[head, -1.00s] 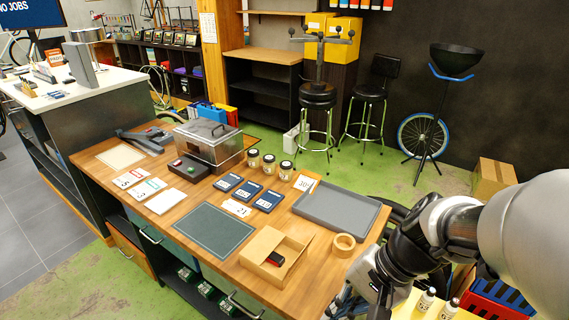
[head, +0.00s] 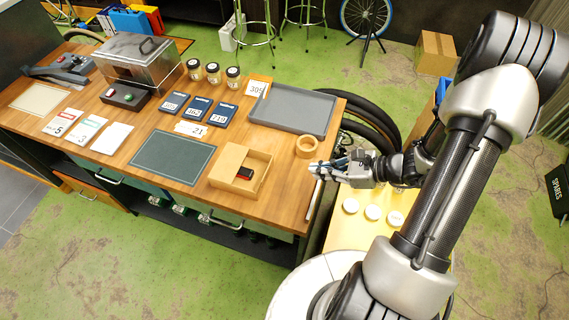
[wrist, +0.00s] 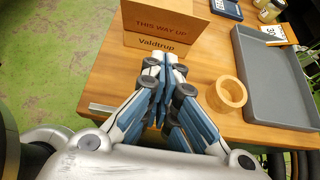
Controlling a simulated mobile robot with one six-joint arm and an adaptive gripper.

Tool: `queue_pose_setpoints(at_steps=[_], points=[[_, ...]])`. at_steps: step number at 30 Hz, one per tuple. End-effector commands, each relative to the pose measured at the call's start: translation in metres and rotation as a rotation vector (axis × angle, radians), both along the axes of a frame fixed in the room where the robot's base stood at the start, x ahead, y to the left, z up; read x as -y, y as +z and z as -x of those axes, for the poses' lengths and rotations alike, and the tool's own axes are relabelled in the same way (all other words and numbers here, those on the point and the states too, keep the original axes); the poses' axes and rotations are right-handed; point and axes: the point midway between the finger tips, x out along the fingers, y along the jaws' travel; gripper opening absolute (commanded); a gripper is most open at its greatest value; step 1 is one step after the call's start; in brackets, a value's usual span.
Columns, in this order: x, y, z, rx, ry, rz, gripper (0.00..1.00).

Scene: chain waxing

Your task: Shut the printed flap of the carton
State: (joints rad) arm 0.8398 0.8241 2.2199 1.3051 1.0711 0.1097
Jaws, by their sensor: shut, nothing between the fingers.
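The carton (head: 225,180) is a tan cardboard box, open at the top, on the wooden bench near its front edge. A dark item with a red part (head: 245,172) lies inside it. In the wrist view the printed flap (wrist: 160,24), marked "THIS WAY UP", stands raised above the carton wall (wrist: 145,43) labelled "Valdtrup". My gripper (head: 316,168) is at the bench's right end, to the right of the carton and apart from it. In the wrist view its fingers (wrist: 164,62) are together and empty, pointing toward the carton; their tips overlap the wall's lower part in the picture.
A dark green mat (head: 172,157) lies left of the carton. White-lidded bottles (head: 372,212) stand on a yellow surface below my arm.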

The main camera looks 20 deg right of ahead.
Motion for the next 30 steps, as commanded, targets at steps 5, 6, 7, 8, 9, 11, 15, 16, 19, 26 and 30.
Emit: queue_pose_setpoints(at_steps=[5, 6, 7, 8, 9, 11, 15, 16, 19, 26, 30], points=[[-0.030, -0.023, -0.019, -0.001, 0.007, -0.001, 0.00], [-0.036, -0.028, -0.024, -0.002, 0.008, -0.001, 0.00], [-0.041, -0.031, -0.027, -0.002, 0.008, -0.001, 0.00], [-0.045, -0.034, -0.030, -0.001, 0.007, -0.001, 0.00], [-0.050, -0.037, -0.034, 0.000, 0.008, 0.000, 0.00], [-0.058, -0.041, -0.040, 0.000, 0.009, 0.001, 0.00], [-0.074, -0.032, -0.052, 0.002, 0.007, 0.002, 0.00], [-0.076, -0.031, -0.054, 0.002, 0.006, 0.003, 0.00], [-0.082, -0.029, -0.058, 0.001, 0.005, 0.002, 0.00], [-0.084, -0.027, -0.060, -0.001, 0.002, 0.001, 0.00], [-0.084, -0.027, -0.060, 0.000, 0.003, 0.001, 0.00]])
